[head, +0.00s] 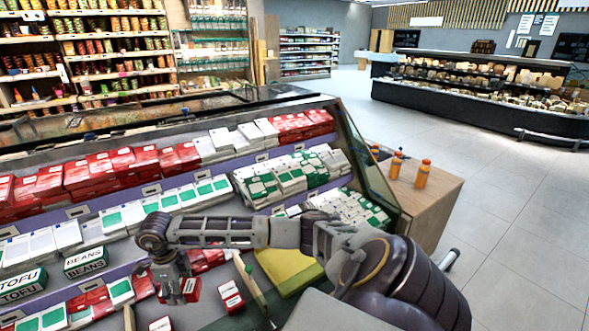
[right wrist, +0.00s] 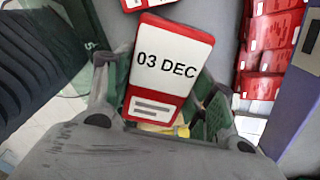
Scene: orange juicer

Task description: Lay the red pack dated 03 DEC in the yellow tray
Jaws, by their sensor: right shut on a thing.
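The red and white pack marked 03 DEC (right wrist: 167,70) is between the fingers of my right gripper (right wrist: 158,98) in the right wrist view, with its label facing the camera. The gripper is shut on it. In the head view my right gripper (head: 174,284) hangs over the lower shelf at the left, with the red pack (head: 191,290) at its fingers. The yellow tray (head: 288,268) lies to the right of the gripper, partly hidden by my right arm. My left gripper is not in view.
Another red and white pack (head: 230,297) lies between the gripper and tray. Red packs (head: 90,172) and green and white packs fill the shelves. BEANS and TOFU signs (head: 86,262) stand at the left. Orange bottles (head: 422,174) stand on a wooden counter (head: 436,199) at right.

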